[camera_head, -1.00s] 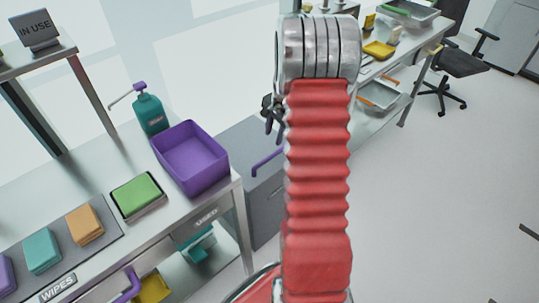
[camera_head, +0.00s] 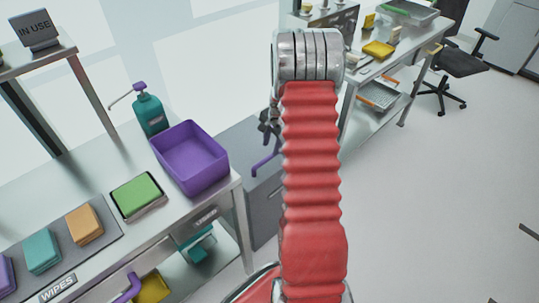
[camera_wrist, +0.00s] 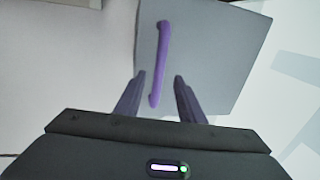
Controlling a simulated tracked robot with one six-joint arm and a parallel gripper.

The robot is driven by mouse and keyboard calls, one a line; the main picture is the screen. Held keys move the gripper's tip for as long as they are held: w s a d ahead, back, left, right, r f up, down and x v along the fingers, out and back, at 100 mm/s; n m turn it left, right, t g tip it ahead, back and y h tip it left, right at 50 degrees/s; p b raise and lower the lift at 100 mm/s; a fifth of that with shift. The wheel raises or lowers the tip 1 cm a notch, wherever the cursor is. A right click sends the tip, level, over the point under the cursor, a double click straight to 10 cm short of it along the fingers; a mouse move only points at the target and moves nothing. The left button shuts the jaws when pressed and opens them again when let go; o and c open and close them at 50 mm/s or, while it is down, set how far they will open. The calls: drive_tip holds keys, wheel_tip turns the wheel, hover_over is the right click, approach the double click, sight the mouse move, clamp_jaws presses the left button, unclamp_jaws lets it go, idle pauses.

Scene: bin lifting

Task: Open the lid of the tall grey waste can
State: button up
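The tall grey waste can (camera_head: 263,215) stands on the floor right of the near bench, partly hidden by my red arm. Its lid (camera_wrist: 210,60) looks shut, with a long purple bar handle (camera_wrist: 161,60) along it. The handle also shows in the head view (camera_head: 263,167). My gripper (camera_wrist: 158,78) is open. Its two dark fingers lie on either side of the handle's lower part as seen in the wrist view; whether they are level with it in depth I cannot tell. In the head view my gripper (camera_head: 268,122) is partly hidden behind my arm, above the lid.
The near bench (camera_head: 165,215) holds a purple tub (camera_head: 190,160), a teal pump bottle (camera_head: 149,112) and several folded wipes. A second bench (camera_head: 400,48) with trays stands behind right.

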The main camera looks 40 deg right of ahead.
sight(269, 157)
drive_tip(key=shift+w+f, duration=0.25)
drive_tip(key=shift+f, duration=0.85)
drive_tip(key=shift+w+f, duration=0.2)
drive_tip(key=shift+f, duration=0.95)
drive_tip(key=shift+w+f, duration=0.25)
drive_tip(key=shift+f, duration=0.85)
clamp_jaws()
